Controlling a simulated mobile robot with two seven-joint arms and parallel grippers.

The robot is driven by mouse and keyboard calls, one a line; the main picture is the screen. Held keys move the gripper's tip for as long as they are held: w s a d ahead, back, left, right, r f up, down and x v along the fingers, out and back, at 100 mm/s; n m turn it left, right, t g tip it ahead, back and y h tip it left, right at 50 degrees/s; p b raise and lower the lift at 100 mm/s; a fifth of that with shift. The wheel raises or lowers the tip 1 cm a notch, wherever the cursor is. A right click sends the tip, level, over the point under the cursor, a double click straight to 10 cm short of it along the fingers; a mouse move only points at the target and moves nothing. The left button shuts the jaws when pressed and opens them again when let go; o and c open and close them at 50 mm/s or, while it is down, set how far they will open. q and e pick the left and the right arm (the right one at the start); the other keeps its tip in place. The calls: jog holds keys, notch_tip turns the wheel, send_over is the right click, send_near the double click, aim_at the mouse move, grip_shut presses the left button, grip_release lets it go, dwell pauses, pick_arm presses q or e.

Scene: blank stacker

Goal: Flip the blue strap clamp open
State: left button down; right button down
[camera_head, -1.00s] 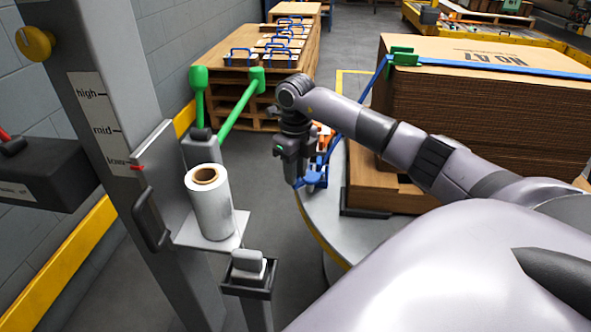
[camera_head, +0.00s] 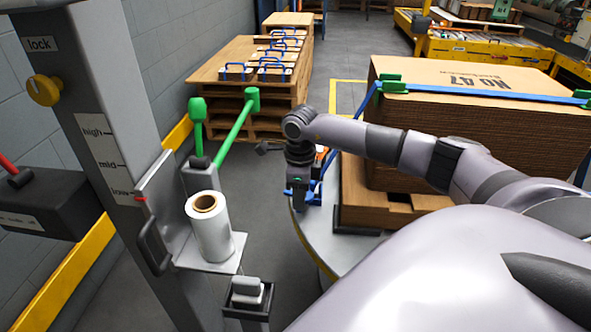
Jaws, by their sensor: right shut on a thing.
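The blue strap clamp (camera_head: 315,196) sits at the left edge of the round grey turntable, low on the blue strap that runs down from the stacked cardboard (camera_head: 470,130). My right gripper (camera_head: 299,194) points down at the clamp and is shut on it. The fingers and part of the clamp overlap and are small, so the lever's angle is hard to tell. My right arm comes in from the right and hides part of the strap and stack. My left gripper is not in view.
The turntable rim (camera_head: 312,248) is bare in front. A grey column with a white film roll (camera_head: 211,232) and green-ended levers (camera_head: 236,128) stands left. A pallet stack (camera_head: 225,72) with blue-handled items is behind.

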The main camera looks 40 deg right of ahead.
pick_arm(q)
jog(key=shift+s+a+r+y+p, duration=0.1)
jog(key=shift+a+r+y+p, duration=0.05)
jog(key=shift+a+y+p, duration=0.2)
pick_arm(e)
jog(key=shift+s+d+r+n, duration=0.1)
jog(key=shift+s+d+n, duration=0.1)
jog(key=shift+n, duration=0.35)
jog(key=shift+s+d+n, duration=0.1)
jog(key=shift+s+n, duration=0.1)
jog(key=shift+n, duration=0.35)
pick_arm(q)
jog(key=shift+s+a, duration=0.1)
pick_arm(e)
jog(key=c, duration=0.9)
grip_release()
notch_tip(320, 180, up, 6)
jog(key=shift+f+p, duration=0.1)
jog(key=shift+p, duration=0.95)
jog(key=shift+r, duration=0.65)
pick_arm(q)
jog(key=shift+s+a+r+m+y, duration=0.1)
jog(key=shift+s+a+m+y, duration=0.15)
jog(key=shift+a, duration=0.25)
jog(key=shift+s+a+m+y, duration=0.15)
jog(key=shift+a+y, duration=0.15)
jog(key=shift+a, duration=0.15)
